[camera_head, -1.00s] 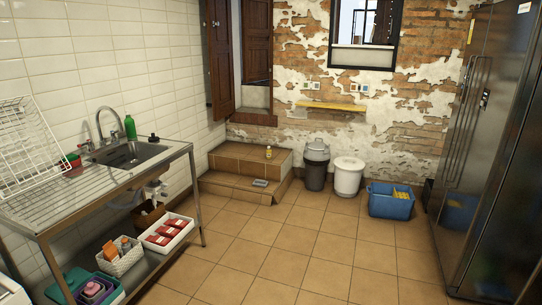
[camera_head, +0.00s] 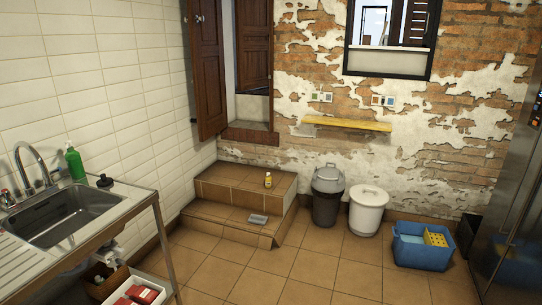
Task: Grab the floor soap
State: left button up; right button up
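A small yellow bottle (camera_head: 268,181) with a pale top stands upright on the upper tiled step (camera_head: 230,176) by the back wall. It looks like the floor soap, but its label is too small to read. A green bottle (camera_head: 75,164) stands behind the sink at the left. Neither of my grippers is in view.
A grey flat object (camera_head: 258,219) lies on the lower step. A dark bin (camera_head: 326,205), a white bin (camera_head: 367,215) and a blue crate (camera_head: 409,255) stand along the back wall. The steel sink table (camera_head: 140,197) is at left, a fridge (camera_head: 510,205) at right. The tiled floor (camera_head: 315,268) between is clear.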

aim_at(268, 180)
jog(key=i, duration=4.05)
jog(key=i+j+z, duration=0.15)
jog(key=i+z, duration=0.15)
jog(key=i, duration=0.5)
